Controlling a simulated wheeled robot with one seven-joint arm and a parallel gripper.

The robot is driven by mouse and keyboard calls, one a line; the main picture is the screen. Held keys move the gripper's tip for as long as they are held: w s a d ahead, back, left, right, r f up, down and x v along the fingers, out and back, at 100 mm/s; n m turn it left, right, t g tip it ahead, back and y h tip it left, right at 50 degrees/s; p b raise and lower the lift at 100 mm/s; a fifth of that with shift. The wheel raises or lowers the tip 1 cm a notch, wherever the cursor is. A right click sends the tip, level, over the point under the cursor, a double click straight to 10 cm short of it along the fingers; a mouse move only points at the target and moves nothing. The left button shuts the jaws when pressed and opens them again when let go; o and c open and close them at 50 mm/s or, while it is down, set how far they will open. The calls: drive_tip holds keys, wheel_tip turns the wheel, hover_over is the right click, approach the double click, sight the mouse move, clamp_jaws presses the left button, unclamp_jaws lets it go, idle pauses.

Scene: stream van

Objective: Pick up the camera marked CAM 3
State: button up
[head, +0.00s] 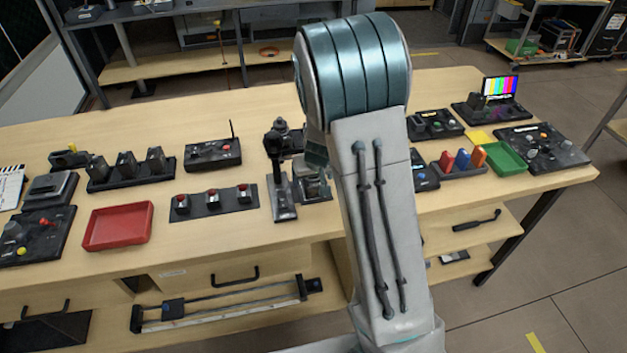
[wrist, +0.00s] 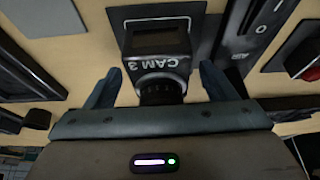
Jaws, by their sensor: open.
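The camera marked CAM 3 (wrist: 160,62) is a dark, boxy body with white lettering and a round black lens barrel. In the wrist view it is at the top centre, over a dark grey plate (wrist: 194,22), with its lettering upside down. My gripper (wrist: 159,78) is open, with one finger on each side of the camera's lens end. Gaps show between the fingers and the camera, and I cannot tell whether either touches. In the head view my arm hides most of the gripper and the spot around it.
A black slotted device (wrist: 240,38) and a red button (wrist: 303,58) lie right of the camera in the wrist view. In the head view, a black upright stand (head: 283,198) is close left of my arm. A red tray (head: 118,226) and green tray (head: 507,158) sit farther out.

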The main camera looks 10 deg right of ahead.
drive_tip(key=shift+w+f, duration=0.15)
drive_tip(key=shift+f, duration=0.1)
drive_tip(key=c, duration=1.5)
drive_tip(key=shift+o, duration=0.2)
drive_tip(key=shift+r, duration=0.15)
